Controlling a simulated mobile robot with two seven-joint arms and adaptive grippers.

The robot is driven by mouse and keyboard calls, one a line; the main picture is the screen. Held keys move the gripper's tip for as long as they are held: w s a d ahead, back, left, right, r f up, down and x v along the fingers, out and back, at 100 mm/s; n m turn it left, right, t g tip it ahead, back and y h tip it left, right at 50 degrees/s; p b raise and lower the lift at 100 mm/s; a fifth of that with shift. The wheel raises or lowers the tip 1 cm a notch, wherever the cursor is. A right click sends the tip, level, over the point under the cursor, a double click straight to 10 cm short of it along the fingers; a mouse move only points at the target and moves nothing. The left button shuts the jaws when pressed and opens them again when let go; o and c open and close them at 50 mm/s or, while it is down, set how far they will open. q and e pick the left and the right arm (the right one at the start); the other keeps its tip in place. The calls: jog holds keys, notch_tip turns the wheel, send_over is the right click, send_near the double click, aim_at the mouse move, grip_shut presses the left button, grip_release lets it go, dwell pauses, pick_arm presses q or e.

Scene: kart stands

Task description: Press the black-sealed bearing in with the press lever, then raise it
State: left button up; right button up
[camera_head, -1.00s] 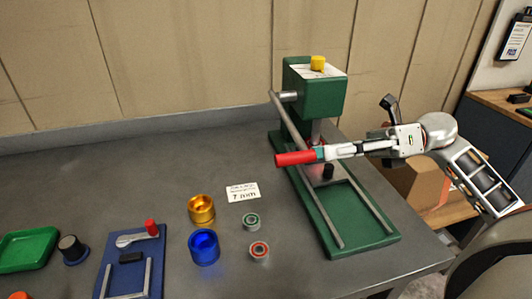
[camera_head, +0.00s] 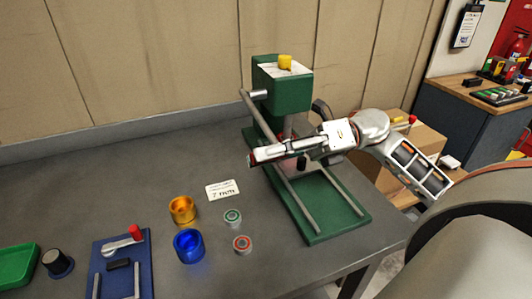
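The green arbor press (camera_head: 285,95) stands on the table with a yellow cap on top. Its grey lever rod (camera_head: 258,115) slants down toward the front. My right gripper (camera_head: 262,154) lies across the lever's lower end and covers most of the red grip; only a sliver of red shows at the fingertips. Whether the fingers are closed on the grip cannot be told. A small dark piece (camera_head: 301,164) shows under the ram, partly hidden by my gripper; I cannot tell whether it is the black-sealed bearing. My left gripper is not in view.
A green-ringed bearing (camera_head: 232,217) and a red-ringed bearing (camera_head: 242,244) lie left of the press. Gold (camera_head: 182,210) and blue (camera_head: 188,246) cups, a paper card (camera_head: 222,190) and a blue fixture (camera_head: 122,262) stand farther left. The table's back left is clear.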

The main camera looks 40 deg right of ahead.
jog(key=shift+w, duration=0.1)
grip_shut()
